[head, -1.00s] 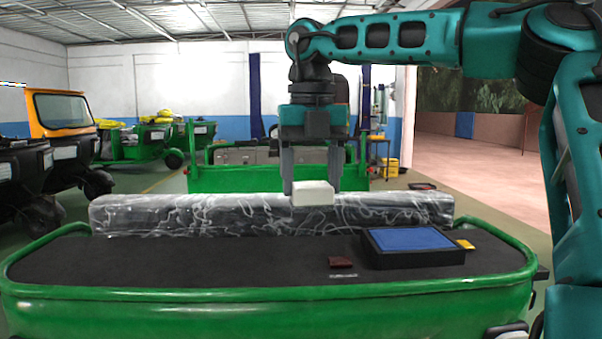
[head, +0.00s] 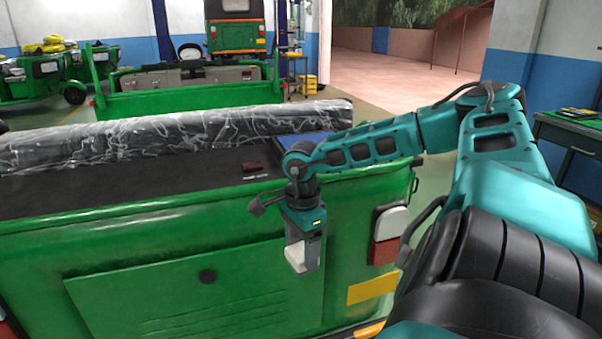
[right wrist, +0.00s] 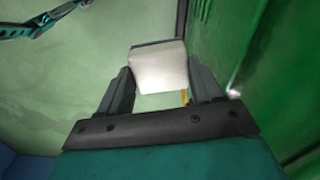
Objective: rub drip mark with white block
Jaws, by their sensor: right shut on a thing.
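The white block (head: 297,256) is between the fingers of my right gripper (head: 301,262), which is shut on it. The gripper points down close to the green rear panel (head: 200,280) of the rickshaw. In the right wrist view the white block (right wrist: 159,68) sits between both fingers, with the green panel (right wrist: 265,90) to its right. I cannot tell if the block touches the panel. No drip mark is clearly seen on the panel; a small pale spot (right wrist: 233,94) shows there in the wrist view, and I cannot tell what it is. My left gripper is not in view.
A red and white tail lamp (head: 388,235) and a yellow plate (head: 373,287) are right of the gripper. A dark red piece (head: 252,167) and a blue-topped tray (head: 318,144) lie on the black deck (head: 150,183). A plastic-wrapped roll (head: 180,134) lies behind them.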

